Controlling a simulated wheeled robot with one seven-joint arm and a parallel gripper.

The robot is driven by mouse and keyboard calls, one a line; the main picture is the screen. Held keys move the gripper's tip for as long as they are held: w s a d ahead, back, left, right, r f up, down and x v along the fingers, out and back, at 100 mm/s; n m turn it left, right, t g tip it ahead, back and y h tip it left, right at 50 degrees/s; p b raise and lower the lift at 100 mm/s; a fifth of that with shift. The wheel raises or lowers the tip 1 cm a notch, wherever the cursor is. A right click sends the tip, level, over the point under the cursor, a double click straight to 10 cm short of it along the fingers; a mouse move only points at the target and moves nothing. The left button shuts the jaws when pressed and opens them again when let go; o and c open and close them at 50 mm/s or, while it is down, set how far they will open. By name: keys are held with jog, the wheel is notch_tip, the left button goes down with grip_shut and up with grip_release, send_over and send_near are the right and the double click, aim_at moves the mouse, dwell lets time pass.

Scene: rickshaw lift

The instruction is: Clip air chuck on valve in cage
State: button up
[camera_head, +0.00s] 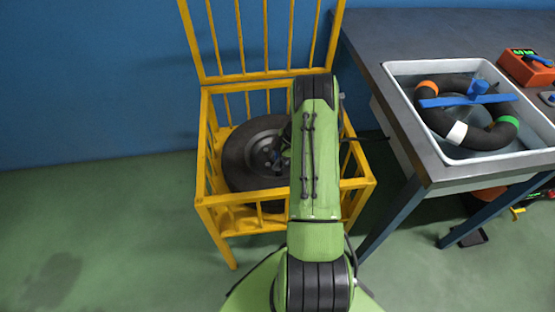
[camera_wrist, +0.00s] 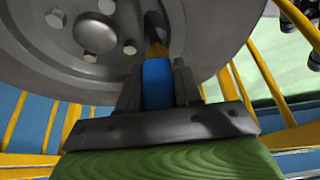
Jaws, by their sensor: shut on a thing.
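A wheel (camera_head: 255,155) with a black tyre lies inside the yellow cage (camera_head: 205,200), and its grey hub with bolts fills the top of the wrist view (camera_wrist: 95,38). My gripper (camera_wrist: 158,85) is shut on a blue air chuck (camera_wrist: 157,82). The chuck's brass-coloured end (camera_wrist: 156,48) points at a dark stem by the wheel's rim, which I take to be the valve. They overlap in the picture; I cannot tell whether the chuck is seated on it.
The cage's barred lid (camera_head: 265,75) stands open at the back, against the blue wall. Cage bars surround the wheel closely. At right, a dark table (camera_head: 400,40) holds a white basin (camera_head: 455,160) with an inner tube, and an orange device (camera_head: 525,68). The floor at left is clear.

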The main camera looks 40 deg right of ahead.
jog(key=shift+f+b, duration=0.45)
jog(key=shift+r, duration=0.15)
dwell(0.6)
jog(key=shift+r+p, duration=0.8)
jog(key=shift+r, duration=0.45)
jog(key=shift+f+b, duration=0.25)
jog(key=shift+b, duration=0.35)
jog(key=shift+f+b, duration=0.65)
jog(key=shift+f, duration=0.45)
dwell(1.2)
jog(key=shift+r, duration=0.15)
dwell(0.4)
jog(key=shift+r+p, duration=0.8)
jog(key=shift+r, duration=0.4)
jog(key=shift+f+b, duration=0.25)
jog(key=shift+b, duration=0.35)
